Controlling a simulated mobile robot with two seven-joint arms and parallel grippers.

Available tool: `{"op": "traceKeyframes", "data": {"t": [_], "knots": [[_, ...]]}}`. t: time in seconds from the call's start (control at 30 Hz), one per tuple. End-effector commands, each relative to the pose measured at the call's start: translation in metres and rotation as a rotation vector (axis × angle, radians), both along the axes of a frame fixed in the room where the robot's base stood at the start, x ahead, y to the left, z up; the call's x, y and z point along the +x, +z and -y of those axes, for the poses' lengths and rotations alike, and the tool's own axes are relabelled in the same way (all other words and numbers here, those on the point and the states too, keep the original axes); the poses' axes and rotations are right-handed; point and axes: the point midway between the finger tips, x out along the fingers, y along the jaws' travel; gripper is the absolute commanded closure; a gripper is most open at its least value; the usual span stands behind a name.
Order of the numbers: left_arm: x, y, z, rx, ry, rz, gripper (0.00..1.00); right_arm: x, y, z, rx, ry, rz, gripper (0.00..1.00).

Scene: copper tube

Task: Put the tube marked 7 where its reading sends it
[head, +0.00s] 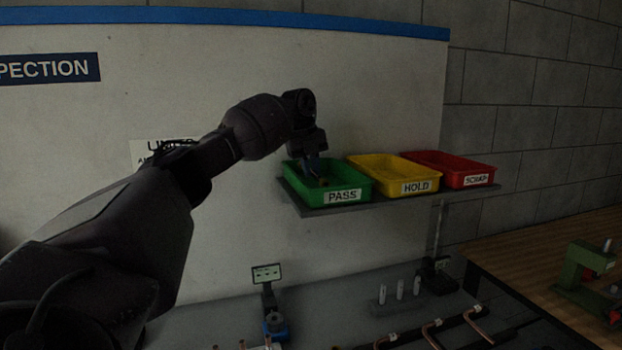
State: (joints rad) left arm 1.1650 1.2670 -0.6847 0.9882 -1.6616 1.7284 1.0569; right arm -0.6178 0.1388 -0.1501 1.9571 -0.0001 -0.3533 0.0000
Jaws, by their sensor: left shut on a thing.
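My left gripper (317,176) reaches down into the green PASS tray (357,192) on the wall shelf. It is shut on a tube (324,182), of which only a small copper-coloured bit shows at the fingertips. The mark on this tube cannot be read, and I cannot tell whether it touches the tray floor. The yellow HOLD tray (418,188) and the red SCRAP tray (466,181) stand to the right of the green one. A gauge with a small display (267,273) stands on the bench below; its reading is too small to read. My right gripper is not in view.
Several bent copper tubes (431,335) with white tags lie on dark rails at the bench front. Three pale cylinders (400,289) stand behind them. A green machine (585,265) sits on the wooden table at right. My left arm hides part of a wall sign (146,151).

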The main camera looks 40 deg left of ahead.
Motion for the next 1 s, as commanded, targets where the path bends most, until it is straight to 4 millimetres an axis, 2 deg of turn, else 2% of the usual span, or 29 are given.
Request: {"op": "traceKeyframes", "data": {"t": [0.1, 0.2, 0.57, 0.6, 0.73, 0.77, 1.0], "knots": [[0.000, -0.017, 0.000, 0.000, 0.000, -0.004, 1.00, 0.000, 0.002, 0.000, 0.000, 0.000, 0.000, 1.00], [0.000, -0.026, 0.000, 0.000, 0.000, -0.002, 1.00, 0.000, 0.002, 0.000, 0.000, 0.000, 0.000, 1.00], [0.000, -0.030, 0.000, 0.000, 0.000, -0.001, 1.00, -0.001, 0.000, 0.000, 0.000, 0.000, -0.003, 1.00], [0.000, -0.030, 0.000, 0.000, 0.000, -0.001, 0.83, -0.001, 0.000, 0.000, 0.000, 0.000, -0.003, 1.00], [0.000, -0.030, 0.000, 0.000, 0.000, -0.002, 0.63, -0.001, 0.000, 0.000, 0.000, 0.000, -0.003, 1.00], [0.000, -0.030, 0.000, 0.000, 0.000, -0.002, 0.61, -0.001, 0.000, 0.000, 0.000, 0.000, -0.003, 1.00], [0.000, -0.030, 0.000, 0.000, 0.001, -0.003, 0.61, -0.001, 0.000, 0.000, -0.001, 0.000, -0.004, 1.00]]}}
